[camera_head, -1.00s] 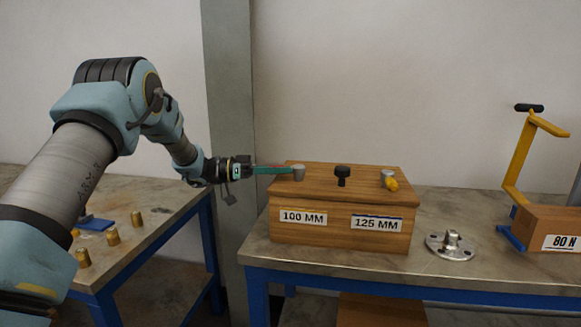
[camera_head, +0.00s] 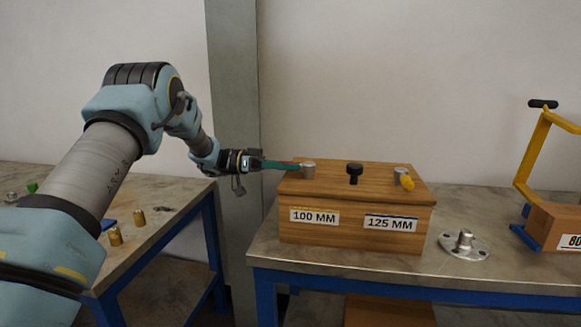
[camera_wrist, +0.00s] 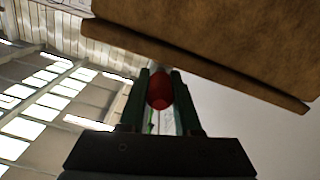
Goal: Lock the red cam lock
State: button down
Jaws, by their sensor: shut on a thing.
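The wooden box (camera_head: 350,230) stands on the right bench with its lid down. At the lid's left end is a grey cylinder (camera_head: 309,170), next to my gripper (camera_head: 285,164). The red cam lock lever (camera_wrist: 160,90) shows in the wrist view between the green fingers of my gripper (camera_wrist: 160,95), which are shut on it. In the head view the fingers mostly hide the red part. A second cam lock with a yellow lever (camera_head: 407,181) sits at the lid's right end.
A black knob (camera_head: 354,172) stands on the middle of the lid. A metal flange (camera_head: 464,245) lies right of the box. A yellow-handled fixture (camera_head: 530,165) stands at the far right. Brass cylinders (camera_head: 115,236) stand on the left bench.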

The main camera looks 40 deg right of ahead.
jog(key=c, duration=0.6)
grip_release()
jog(key=shift+d, duration=0.1)
jog(key=b+v, duration=0.3)
jog(key=v, duration=0.7)
jog(key=shift+w+a, duration=0.3)
